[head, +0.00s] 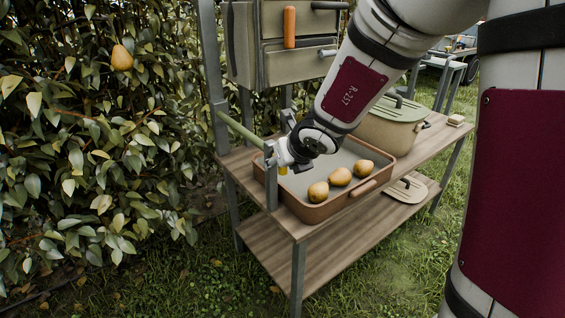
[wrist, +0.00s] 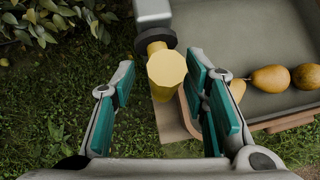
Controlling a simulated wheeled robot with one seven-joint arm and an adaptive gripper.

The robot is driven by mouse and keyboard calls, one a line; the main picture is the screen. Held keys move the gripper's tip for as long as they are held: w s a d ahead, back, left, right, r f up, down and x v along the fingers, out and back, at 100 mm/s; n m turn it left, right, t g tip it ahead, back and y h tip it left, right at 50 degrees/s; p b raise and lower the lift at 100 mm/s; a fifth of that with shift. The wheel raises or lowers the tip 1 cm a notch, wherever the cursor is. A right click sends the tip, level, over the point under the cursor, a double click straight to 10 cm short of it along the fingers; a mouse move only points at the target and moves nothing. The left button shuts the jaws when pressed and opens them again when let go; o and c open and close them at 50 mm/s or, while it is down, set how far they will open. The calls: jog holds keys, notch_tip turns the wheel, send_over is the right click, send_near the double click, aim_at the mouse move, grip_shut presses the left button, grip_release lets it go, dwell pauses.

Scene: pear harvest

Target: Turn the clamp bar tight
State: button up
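A yellow faceted knob (wrist: 167,72) with a dark collar is in the upper middle of the wrist view, beside a grey metal part (wrist: 152,10). I take it for the end of the clamp bar, though its full shape does not show. My gripper (wrist: 162,66) is open, its green-padded fingers left and right of the knob, with gaps on both sides. In the head view, my gripper (head: 285,165) is at the bench's near left corner, beside the grey post (head: 271,185).
A brown-rimmed tray (head: 330,207) with three pears (head: 340,176) sits on the bench, close to the right of my gripper. A lidded pot (head: 390,125) stands behind it. A drawer cabinet (head: 285,50) is at the back. A leafy hedge with a hanging pear (head: 121,58) fills the left.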

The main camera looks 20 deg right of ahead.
jog(key=shift+s+d, duration=0.1)
jog(key=shift+d, duration=0.05)
jog(key=v, duration=0.7)
dwell(0.7)
jog(key=shift+s+r, duration=0.15)
jog(key=shift+r, duration=0.05)
